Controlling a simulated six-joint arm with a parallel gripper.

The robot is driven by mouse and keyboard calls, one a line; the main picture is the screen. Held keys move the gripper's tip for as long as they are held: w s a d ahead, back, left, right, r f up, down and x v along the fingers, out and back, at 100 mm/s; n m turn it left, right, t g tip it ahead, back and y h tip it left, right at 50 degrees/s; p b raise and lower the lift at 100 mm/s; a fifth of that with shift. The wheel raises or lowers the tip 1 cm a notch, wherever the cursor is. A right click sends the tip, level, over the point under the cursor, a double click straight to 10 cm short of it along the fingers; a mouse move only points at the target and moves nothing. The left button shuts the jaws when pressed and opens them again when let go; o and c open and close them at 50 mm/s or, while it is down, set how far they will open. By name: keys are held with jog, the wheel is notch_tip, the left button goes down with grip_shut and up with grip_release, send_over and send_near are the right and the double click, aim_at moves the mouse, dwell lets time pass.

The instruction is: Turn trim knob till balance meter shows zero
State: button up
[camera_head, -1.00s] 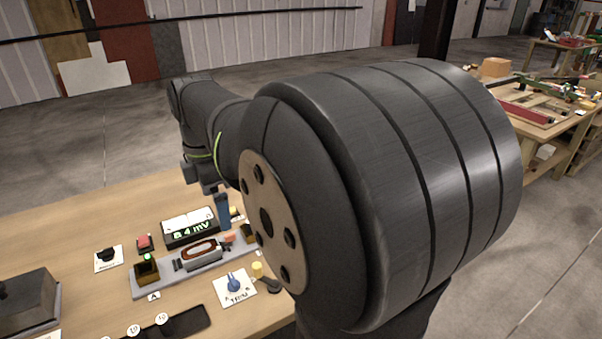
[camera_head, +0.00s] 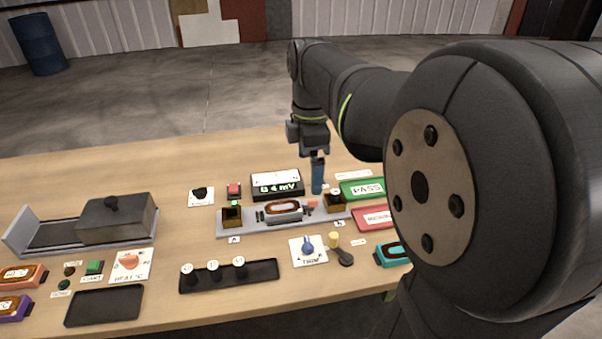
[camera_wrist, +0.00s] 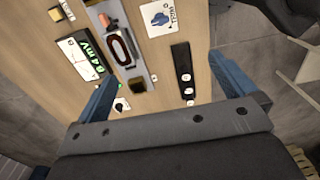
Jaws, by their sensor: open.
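The trim knob (camera_head: 307,247) is a blue knob on a white card marked TRIM, right of centre near the table's front in the head view. It also shows at the top of the wrist view (camera_wrist: 158,18). The balance meter (camera_head: 277,186) is a black box with a green readout that looks like 8.4 mV; its first digit is hard to read. It also shows in the wrist view (camera_wrist: 82,58). My gripper (camera_head: 317,178) hangs above the table just right of the meter, away from the knob. In the wrist view its blue fingers (camera_wrist: 168,92) are wide apart with nothing between them.
A grey fixture (camera_head: 262,221) holding a coil lies between meter and knob. A yellow peg (camera_head: 334,240) and a dark lever (camera_head: 345,257) stand right of the knob. A black tray (camera_head: 229,277) with several small round pieces lies left. Green PASS (camera_head: 362,189) and red (camera_head: 374,217) trays lie right.

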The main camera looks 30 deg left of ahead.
aim_at(309, 242)
jog(key=shift+c, duration=0.9)
notch_tip(309, 242, down, 7)
jog(key=shift+w+d+f, duration=0.1)
jog(key=shift+f, duration=0.05)
jog(key=c, duration=0.6)
notch_tip(309, 242, down, 17)
jog(key=c, duration=1)
